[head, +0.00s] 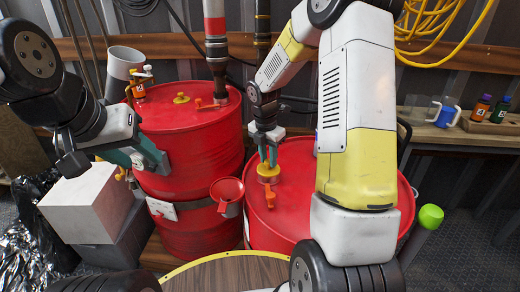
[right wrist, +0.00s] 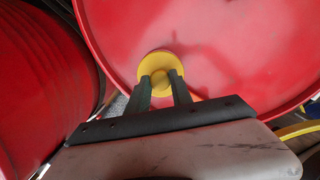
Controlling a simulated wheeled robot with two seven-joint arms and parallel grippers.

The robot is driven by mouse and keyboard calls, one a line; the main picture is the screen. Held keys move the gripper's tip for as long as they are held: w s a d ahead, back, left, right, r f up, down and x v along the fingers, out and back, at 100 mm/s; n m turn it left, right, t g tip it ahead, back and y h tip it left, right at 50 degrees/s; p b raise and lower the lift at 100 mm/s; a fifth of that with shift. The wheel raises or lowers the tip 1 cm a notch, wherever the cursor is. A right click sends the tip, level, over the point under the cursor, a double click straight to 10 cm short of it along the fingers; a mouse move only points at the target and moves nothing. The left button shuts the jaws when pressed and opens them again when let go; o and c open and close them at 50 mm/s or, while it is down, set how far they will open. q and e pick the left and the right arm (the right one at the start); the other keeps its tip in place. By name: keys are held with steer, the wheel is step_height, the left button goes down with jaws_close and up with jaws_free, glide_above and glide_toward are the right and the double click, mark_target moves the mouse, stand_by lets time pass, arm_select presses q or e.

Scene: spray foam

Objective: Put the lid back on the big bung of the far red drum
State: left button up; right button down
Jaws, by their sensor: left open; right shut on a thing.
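Two red drums show in the head view: one further back at left (head: 195,150) and one nearer at centre right (head: 295,200). My right gripper (head: 268,158) points down over the nearer drum's top, shut on the knob of a round yellow lid (head: 268,171). The lid also shows between the fingers in the right wrist view (right wrist: 160,66). I cannot tell whether it touches the drum. An orange-handled fitting (head: 270,195) is just in front of it. A small yellow cap (head: 181,97) sits on the back drum. My left gripper (head: 150,158) is open and empty, before that drum's side.
An orange lever fitting (head: 205,104) and a bottle (head: 140,88) are on the back drum. Pale and grey boxes (head: 85,205) stand at left. A round wooden top (head: 225,275) is in front. Bottles (head: 481,107) stand on the right shelf.

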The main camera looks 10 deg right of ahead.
steer(key=c, duration=1.1)
jaws_free()
steer(key=shift+o, duration=0.2)
steer(key=o, duration=0.5)
steer(key=shift+r, duration=0.1)
steer(key=shift+r, duration=3.4)
